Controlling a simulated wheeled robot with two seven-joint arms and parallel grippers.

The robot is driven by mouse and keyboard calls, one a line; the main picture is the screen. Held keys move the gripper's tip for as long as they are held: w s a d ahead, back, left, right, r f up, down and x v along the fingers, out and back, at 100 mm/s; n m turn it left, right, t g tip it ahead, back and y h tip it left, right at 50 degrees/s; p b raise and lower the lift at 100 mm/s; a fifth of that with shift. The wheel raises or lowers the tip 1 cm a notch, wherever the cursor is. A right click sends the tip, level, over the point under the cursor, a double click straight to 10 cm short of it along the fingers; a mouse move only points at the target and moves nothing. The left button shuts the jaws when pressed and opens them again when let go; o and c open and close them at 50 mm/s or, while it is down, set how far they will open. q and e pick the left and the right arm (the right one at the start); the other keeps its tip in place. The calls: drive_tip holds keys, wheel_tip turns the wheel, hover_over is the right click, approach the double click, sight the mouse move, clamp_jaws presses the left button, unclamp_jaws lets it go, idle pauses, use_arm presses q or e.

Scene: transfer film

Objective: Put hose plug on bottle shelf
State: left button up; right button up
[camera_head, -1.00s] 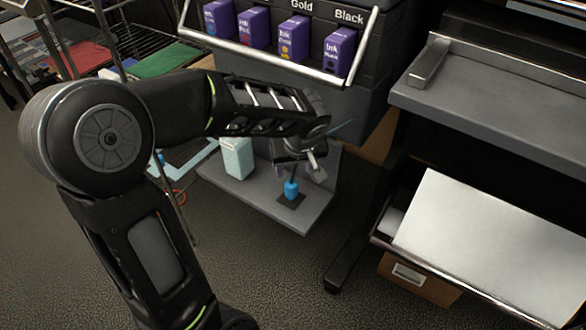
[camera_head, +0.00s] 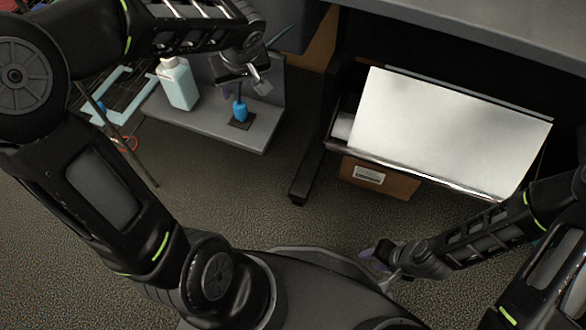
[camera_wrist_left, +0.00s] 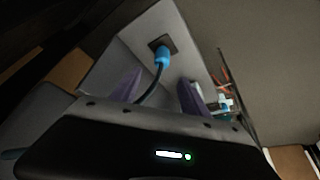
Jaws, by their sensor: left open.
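The blue hose plug (camera_head: 240,109) stands upright on a small dark square on the grey bottle shelf (camera_head: 205,126). In the left wrist view the plug (camera_wrist_left: 162,55) has a dark hose running from it toward me, between my fingers. My left gripper (camera_head: 245,84) is just above the plug. Its two purple fingers are spread in the left wrist view (camera_wrist_left: 158,92), and the blue plug body is beyond their tips. A pale blue-green bottle (camera_head: 178,86) stands on the shelf to the left. My right gripper (camera_head: 376,254) is low at the right, away from the shelf; its jaw gap is unclear.
A printer stand with a large white sheet (camera_head: 450,125) is to the right, with a cardboard box (camera_head: 375,176) below it. A wire rack (camera_head: 98,78) and a light-blue frame (camera_head: 125,92) are at the left. The carpet (camera_head: 225,200) in front is clear.

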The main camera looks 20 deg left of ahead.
use_arm(q)
drive_tip(key=s+d+f+m+g+h, duration=0.1)
drive_tip(key=s+d+f+m+h, duration=0.25)
drive_tip(key=d+f, duration=0.85)
drive_tip(key=s+d+f+m+g+h, duration=0.15)
drive_tip(key=s+d+f+h, duration=0.3)
drive_tip(key=d+f, duration=0.7)
drive_tip(key=s+f+m+y, duration=0.1)
drive_tip(key=s+f+m, duration=0.1)
drive_tip(key=s+f, duration=0.6)
drive_tip(key=shift+d, duration=0.3)
drive_tip(key=shift+w+t, duration=0.1)
drive_tip(key=shift+t, duration=0.15)
drive_tip(key=shift+c, duration=0.5)
